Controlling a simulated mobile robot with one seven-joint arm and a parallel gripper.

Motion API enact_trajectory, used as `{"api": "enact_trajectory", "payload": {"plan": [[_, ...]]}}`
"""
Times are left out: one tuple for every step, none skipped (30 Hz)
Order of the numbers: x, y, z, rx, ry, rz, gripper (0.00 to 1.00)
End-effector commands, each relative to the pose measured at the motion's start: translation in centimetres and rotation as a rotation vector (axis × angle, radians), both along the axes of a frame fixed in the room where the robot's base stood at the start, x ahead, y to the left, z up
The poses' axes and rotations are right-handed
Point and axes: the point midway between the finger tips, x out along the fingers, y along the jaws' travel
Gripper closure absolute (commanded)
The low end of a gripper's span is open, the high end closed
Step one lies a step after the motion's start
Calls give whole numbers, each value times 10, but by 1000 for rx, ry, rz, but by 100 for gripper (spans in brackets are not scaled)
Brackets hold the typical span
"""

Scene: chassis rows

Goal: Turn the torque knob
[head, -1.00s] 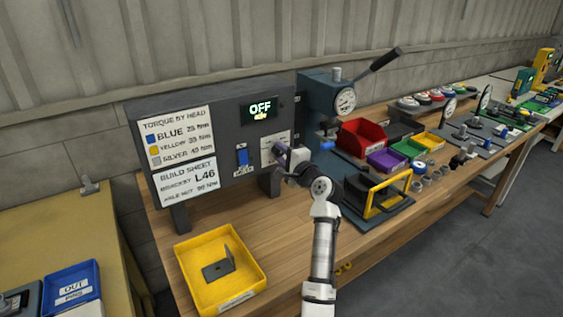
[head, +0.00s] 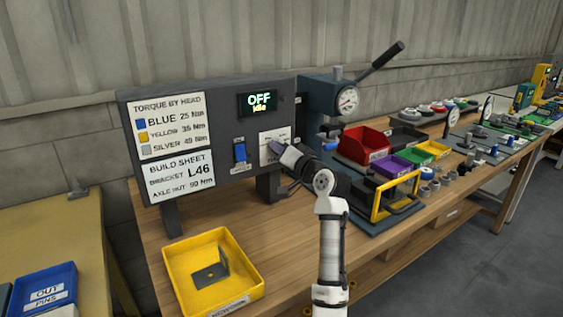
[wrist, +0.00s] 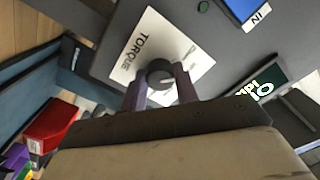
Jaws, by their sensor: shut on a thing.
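The torque knob (wrist: 159,74) is a dark round knob on a white plate marked TORQUE (wrist: 145,45), on the grey control panel (head: 218,108). In the wrist view my gripper (wrist: 160,80) has a finger on each side of the knob and is shut on it. In the head view my gripper (head: 275,147) is at the plate and hides the knob. A blue switch (head: 240,151) sits left of the plate.
A yellow tray (head: 175,279) holding a dark bracket stands below the panel. A press with a gauge (head: 348,99) stands just right of it. Red (head: 363,146), purple and green bins and a yellow-framed fixture (head: 374,205) lie further right.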

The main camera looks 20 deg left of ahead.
Motion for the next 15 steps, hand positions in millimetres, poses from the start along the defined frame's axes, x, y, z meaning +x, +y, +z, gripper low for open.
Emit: {"api": "enact_trajectory", "payload": {"plan": [[0, 0, -5, -27, -35, 0, 93], [0, 0, -5, -44, -57, 0, 93], [0, 0, -5, -67, -86, 0, 93], [0, 0, -4, -83, -106, 0, 93], [0, -1, -4, -99, -127, 0, 93], [0, -1, -4, -119, -153, 0, 93], [0, -1, -4, -135, -172, -1, 93], [0, -1, -4, -149, -190, -1, 93], [0, -1, -4, -168, -214, -1, 93], [0, 0, -4, -181, -232, 0, 93], [0, 0, -3, -193, -248, 0, 93], [0, 0, -3, -209, -268, 0, 93], [0, 0, -3, -220, -281, 1, 93], [1, 0, -3, -231, -295, 1, 93], [1, 0, -3, -243, -310, 1, 93]]}}
